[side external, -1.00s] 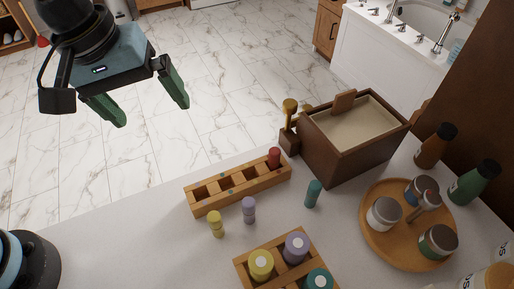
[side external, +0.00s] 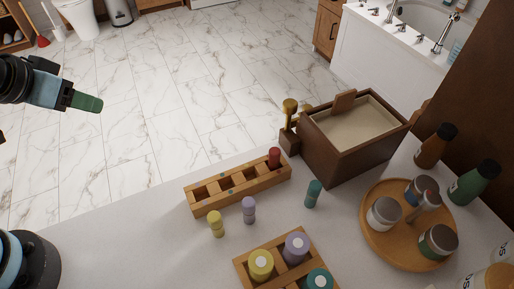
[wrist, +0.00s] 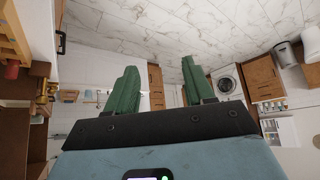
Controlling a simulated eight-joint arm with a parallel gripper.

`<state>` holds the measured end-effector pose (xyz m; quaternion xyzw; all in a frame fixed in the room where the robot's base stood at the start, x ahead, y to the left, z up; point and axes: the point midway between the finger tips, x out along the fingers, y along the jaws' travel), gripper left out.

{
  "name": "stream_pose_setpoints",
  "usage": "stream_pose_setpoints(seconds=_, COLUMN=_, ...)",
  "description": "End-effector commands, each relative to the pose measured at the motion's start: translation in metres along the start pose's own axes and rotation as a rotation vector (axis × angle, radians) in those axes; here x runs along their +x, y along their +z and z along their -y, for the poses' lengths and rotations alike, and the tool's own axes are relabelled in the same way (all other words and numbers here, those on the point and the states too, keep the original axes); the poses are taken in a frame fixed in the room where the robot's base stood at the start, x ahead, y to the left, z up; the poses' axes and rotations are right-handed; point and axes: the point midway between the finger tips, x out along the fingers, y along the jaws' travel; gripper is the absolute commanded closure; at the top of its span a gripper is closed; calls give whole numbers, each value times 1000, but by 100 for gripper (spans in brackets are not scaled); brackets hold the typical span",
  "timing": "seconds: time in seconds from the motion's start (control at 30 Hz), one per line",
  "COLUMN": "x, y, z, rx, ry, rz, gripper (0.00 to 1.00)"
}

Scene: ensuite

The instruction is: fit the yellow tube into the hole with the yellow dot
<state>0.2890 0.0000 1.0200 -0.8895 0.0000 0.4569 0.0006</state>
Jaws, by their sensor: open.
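The small yellow tube (side external: 215,223) stands upright on the white counter, just in front of the left part of the wooden rack (side external: 212,208). The rack has a row of square holes; a red tube (side external: 274,158) stands in its right end and the holes left of it look empty. I cannot make out a yellow dot at this size. My gripper (side external: 88,102) is at the upper left in the side view, well away from the tube and rack. In the wrist view its green fingers (wrist: 158,88) are spread apart with nothing between them.
A purple tube (side external: 249,210) and a teal tube (side external: 313,194) stand nearby. A second wooden holder (side external: 246,273) with wider yellow, purple and teal cylinders is in front. A brown box (side external: 350,150) and a round tray (side external: 385,247) with jars stand right.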

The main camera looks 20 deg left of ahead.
Motion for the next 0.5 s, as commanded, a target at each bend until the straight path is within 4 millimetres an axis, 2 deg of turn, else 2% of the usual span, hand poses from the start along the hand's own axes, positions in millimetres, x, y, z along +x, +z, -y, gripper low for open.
stream_pose_setpoints(seconds=0.13, x=0, y=-1, z=-4, rx=-12, ry=8, rz=8, gripper=47)
stream_pose_setpoints(seconds=0.23, x=-1, y=-5, z=-19, rx=-65, ry=34, rz=39, gripper=47)
stream_pose_setpoints(seconds=0.37, x=-4, y=-13, z=-57, rx=-205, ry=79, rz=131, gripper=47)
stream_pose_setpoints(seconds=0.5, x=-10, y=-15, z=-108, rx=-385, ry=89, rz=262, gripper=47)
